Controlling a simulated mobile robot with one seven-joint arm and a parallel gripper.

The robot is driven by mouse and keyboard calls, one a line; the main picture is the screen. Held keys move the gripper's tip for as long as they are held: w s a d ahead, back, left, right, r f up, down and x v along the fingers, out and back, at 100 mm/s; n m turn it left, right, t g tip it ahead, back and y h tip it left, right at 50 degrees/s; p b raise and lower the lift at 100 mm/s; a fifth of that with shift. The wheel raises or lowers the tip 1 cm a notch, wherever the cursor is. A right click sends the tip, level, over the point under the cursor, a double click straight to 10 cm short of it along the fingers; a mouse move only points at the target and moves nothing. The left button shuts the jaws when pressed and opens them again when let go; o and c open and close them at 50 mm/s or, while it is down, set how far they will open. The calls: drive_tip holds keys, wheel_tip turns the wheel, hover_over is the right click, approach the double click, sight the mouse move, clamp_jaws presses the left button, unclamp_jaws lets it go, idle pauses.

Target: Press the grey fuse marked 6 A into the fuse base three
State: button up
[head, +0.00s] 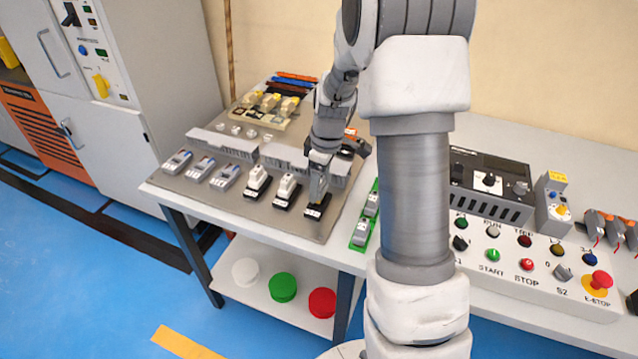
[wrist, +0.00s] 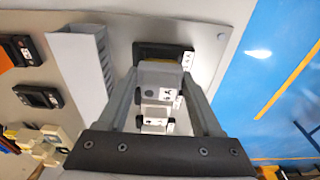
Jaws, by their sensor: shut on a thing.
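In the head view my gripper (head: 318,190) points down over the rightmost of three black fuse bases, which I take for fuse base three (head: 314,212). In the wrist view the gripper (wrist: 163,78) is shut on a grey fuse (wrist: 160,77), held between the two fingers. The black base (wrist: 143,48) shows just beyond the fuse, in line with it. I cannot tell whether the fuse is seated or just above the base.
Two neighbouring black bases carry white fuses (head: 258,174) (head: 289,183). Several grey devices (head: 200,167) stand further left on the grey panel (head: 160,181). A grey slotted duct (head: 222,144) runs behind. A green tray (head: 357,243) with grey fuses lies right of the panel.

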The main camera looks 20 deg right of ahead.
drive_tip(key=shift+f+b, duration=1.05)
drive_tip(key=shift+f, duration=0.3)
drive_tip(key=o, duration=1.4)
drive_tip(key=shift+a, duration=0.1)
drive_tip(key=shift+o, duration=0.2)
wheel_tip(320, 180, up, 17)
drive_tip(key=s+d+p, duration=0.1)
drive_tip(key=p, duration=0.2)
drive_tip(key=shift+s+d+r, duration=0.15)
drive_tip(key=shift+s+d, duration=0.1)
drive_tip(key=shift+d, duration=0.05)
